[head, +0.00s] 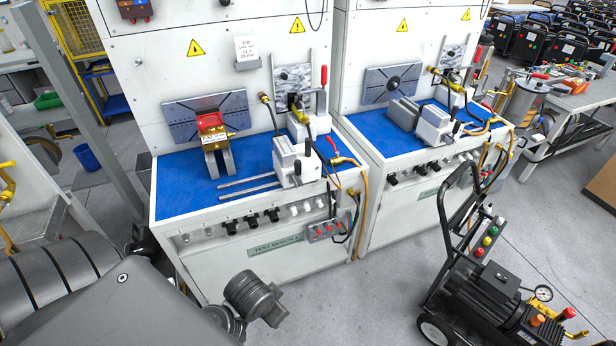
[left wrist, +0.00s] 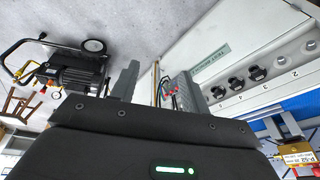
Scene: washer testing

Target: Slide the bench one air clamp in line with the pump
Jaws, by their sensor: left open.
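The bench one air clamp (head: 296,163), a pale grey block with a dark handle, sits at the right end of two metal rails (head: 248,188). The pump's tag also shows in the left wrist view (left wrist: 298,158). My left gripper (left wrist: 158,88) is open, with nothing seen between its fingers, low before the bench front. My right gripper is not in view.
Test bench one (head: 180,185) has a blue top, with front knobs and a red-button box (head: 328,230). A red-handled fixture (head: 322,95) and hoses (head: 362,185) are at its right. A black pressure washer (head: 490,290) stands on the floor at right. The blue top's front left is clear.

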